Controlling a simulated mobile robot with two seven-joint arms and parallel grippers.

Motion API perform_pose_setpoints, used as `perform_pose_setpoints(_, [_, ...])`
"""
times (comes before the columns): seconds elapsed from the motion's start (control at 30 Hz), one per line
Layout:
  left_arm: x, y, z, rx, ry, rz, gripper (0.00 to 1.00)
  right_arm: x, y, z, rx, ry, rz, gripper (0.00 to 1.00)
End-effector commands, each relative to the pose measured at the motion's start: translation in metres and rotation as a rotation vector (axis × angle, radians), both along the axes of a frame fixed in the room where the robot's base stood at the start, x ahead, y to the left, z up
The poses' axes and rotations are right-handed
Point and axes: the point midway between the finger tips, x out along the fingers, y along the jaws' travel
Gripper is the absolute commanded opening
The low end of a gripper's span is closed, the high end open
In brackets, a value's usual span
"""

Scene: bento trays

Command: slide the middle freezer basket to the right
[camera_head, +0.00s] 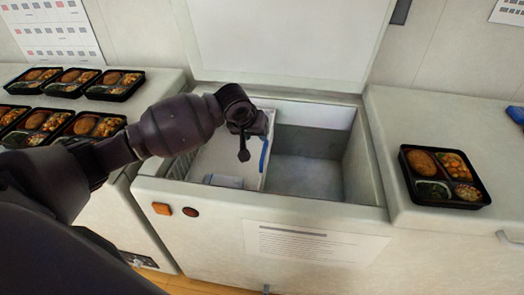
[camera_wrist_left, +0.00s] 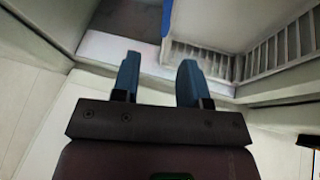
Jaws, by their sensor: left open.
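The open freezer (camera_head: 290,205) stands in the middle of the head view. A pale basket (camera_head: 262,175) fills the left part of its opening, with a blue strip (camera_head: 264,154) along its right side. My left gripper (camera_head: 243,153) is over the basket, just left of the strip; whether it touches anything is unclear. My arm hides part of the basket. In the left wrist view my gripper's blue fingers (camera_wrist_left: 160,82) are apart with nothing between them. The blue strip (camera_wrist_left: 166,18) shows beyond them, beside a slatted wall (camera_wrist_left: 200,58). My right gripper is out of view.
The right part of the freezer opening is empty down to its grey floor (camera_head: 308,175). The raised lid (camera_head: 285,40) stands behind. Several bento trays (camera_head: 115,85) sit on the left counter, and one bento tray (camera_head: 443,177) on the right counter. A blue object (camera_head: 515,114) is cut off at the right edge.

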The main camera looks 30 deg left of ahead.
Motion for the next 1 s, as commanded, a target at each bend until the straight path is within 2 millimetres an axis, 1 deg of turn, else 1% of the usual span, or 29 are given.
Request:
perform_pose_setpoints(0.1, [-0.007,0.003,-0.004,-0.019,0.051,0.078,0.4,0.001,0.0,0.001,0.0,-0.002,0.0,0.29])
perform_pose_setpoints(0.27, [-0.005,0.003,-0.009,-0.031,0.057,0.111,0.4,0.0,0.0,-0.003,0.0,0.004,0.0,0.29])
perform_pose_setpoints(0.37, [-0.001,0.002,-0.019,-0.032,0.058,0.111,0.4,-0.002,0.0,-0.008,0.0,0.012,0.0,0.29])
perform_pose_setpoints(0.5, [0.008,0.001,-0.041,-0.03,0.059,0.11,0.4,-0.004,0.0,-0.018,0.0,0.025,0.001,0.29])
perform_pose_setpoints(0.7, [0.022,-0.001,-0.073,-0.03,0.06,0.109,0.4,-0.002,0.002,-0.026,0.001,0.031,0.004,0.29])
perform_pose_setpoints(0.9, [0.033,-0.002,-0.095,-0.029,0.057,0.109,0.4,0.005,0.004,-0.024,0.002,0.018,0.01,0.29])
perform_pose_setpoints(1.0, [0.036,-0.002,-0.1,-0.03,0.054,0.108,0.4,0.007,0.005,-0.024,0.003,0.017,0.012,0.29])
